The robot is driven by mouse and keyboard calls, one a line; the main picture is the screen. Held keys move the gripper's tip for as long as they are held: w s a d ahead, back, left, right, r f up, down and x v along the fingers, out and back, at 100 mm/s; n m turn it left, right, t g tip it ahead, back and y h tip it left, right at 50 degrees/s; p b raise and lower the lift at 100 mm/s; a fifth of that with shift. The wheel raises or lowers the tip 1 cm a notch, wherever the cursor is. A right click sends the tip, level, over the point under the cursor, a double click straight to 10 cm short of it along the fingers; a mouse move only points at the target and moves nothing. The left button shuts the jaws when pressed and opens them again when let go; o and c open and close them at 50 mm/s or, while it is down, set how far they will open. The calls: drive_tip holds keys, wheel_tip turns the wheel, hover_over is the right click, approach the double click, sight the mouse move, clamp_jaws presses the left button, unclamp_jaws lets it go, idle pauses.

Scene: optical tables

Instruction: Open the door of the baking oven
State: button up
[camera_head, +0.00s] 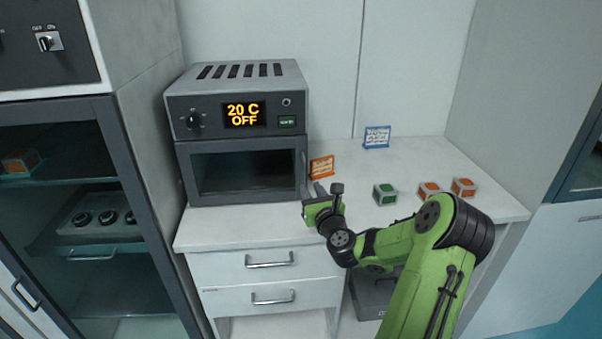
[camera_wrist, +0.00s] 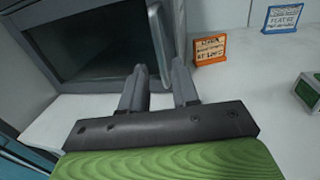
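The baking oven (camera_head: 238,130) is a grey box on the white counter, with a dark-windowed door (camera_head: 245,172) that looks closed. Its display reads "20 C OFF". The upright door handle (camera_head: 303,170) is at the door's right edge. My gripper (camera_head: 318,187) is just below and right of the handle. In the wrist view, my gripper (camera_wrist: 160,66) is open, with a gap between its fingers. The handle (camera_wrist: 160,40) appears in line with that gap, its lower end near the fingertips. I cannot tell whether it touches either finger.
An orange sign (camera_head: 321,167) stands right of the oven, close to my gripper. A blue sign (camera_head: 377,137), a green cube (camera_head: 384,194) and two orange cubes (camera_head: 463,187) (camera_head: 428,190) are farther right. A tall glass-fronted cabinet (camera_head: 150,150) stands left of the oven. Drawers (camera_head: 270,262) are below.

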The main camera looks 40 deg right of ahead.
sight(304, 178)
drive_tip(key=x, duration=0.7)
drive_tip(key=shift+w, duration=0.2)
drive_tip(key=shift+c, duration=0.2)
clamp_jaws()
